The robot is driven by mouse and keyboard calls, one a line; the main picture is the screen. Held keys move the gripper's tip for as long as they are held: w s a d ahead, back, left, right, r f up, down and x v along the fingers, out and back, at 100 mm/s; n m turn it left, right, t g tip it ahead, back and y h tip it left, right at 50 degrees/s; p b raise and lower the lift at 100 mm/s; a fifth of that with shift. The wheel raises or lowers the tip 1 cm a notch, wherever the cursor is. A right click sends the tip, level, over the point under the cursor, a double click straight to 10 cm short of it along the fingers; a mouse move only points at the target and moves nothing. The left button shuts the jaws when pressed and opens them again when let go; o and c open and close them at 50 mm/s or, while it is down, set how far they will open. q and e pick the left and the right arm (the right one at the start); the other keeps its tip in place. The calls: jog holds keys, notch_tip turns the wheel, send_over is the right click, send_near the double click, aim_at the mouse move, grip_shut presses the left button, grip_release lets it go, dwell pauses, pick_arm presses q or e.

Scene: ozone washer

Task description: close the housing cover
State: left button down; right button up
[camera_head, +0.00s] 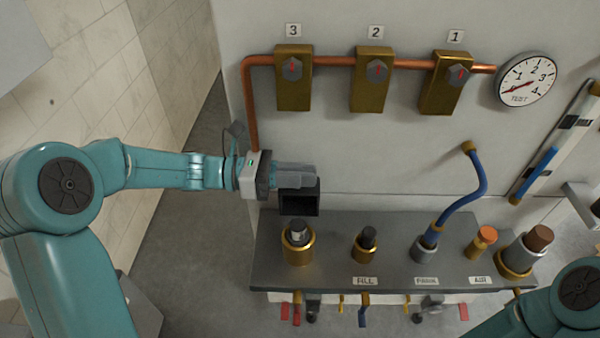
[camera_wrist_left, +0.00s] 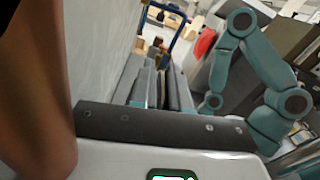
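My left gripper (camera_head: 296,177) reaches in from the left, in front of the wall panel. Its grey fingers look together, with nothing seen between them; they also show in the left wrist view (camera_wrist_left: 163,88). A dark, square, box-like part (camera_head: 299,200) sits directly beneath the fingers, its upper edge overlapped by them. It may be the housing or its cover; I cannot tell which, nor whether it touches the fingers. My right arm (camera_head: 560,305) shows only at the bottom right; its gripper is out of the head view.
A copper pipe (camera_head: 250,110) drops just beside my left wrist. Brass valves 3 (camera_head: 293,90), 2 (camera_head: 371,88) and 1 (camera_head: 440,90) hang along it. A grey shelf (camera_head: 330,235) carries several fittings and a blue hose (camera_head: 475,190). Bare wall lies right of the gripper.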

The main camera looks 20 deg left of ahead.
dwell(0.3)
pick_arm(q)
jog(key=shift+s+d+f+m+b, duration=0.15)
jog(key=shift+s+d+m+b, duration=0.05)
jog(key=shift+s+m+b, duration=0.6)
jog(key=s+f+m+b, duration=0.1)
jog(key=s+m+b, duration=0.1)
jog(key=b, duration=0.1)
jog(key=s+d+f+m+b, duration=0.1)
jog(key=s+m+b, duration=0.1)
jog(key=b, duration=0.1)
jog(key=s+d+f+m+b, duration=0.1)
jog(key=s+m+b, duration=0.1)
jog(key=b, duration=0.2)
jog(key=shift+s+m, duration=0.15)
jog(key=shift+m, duration=0.25)
jog(key=s+f+m+b, duration=0.1)
jog(key=f+m+b, duration=0.1)
jog(key=b, duration=0.2)
jog(key=s+f+m+b, duration=0.1)
jog(key=f+m+b, duration=0.1)
jog(key=b, duration=0.3)
jog(key=s+d+f+m+b, duration=0.1)
jog(key=s+f+m+b, duration=0.1)
jog(key=b, duration=0.3)
jog(key=shift+m, duration=0.9)
jog(key=shift+s+d+f+m+b, duration=0.1)
jog(key=shift+f+m+b, duration=0.3)
jog(key=shift+b, duration=0.65)
